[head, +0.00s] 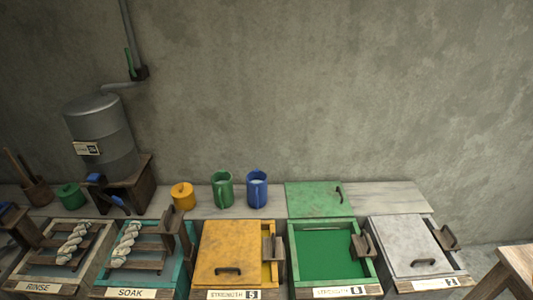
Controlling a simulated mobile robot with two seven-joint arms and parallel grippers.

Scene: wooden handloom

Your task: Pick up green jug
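The green jug (222,190) stands upright on the pale shelf behind the bins, just left of the blue jug (257,188). A small gap shows between the two jugs. Its handle side faces roughly toward me, and nothing covers it. I make out neither of my grippers in this view, and nothing touches the green jug.
Bins line the front: the yellow bin's lid (228,252) is on, the green bin (322,252) is open.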

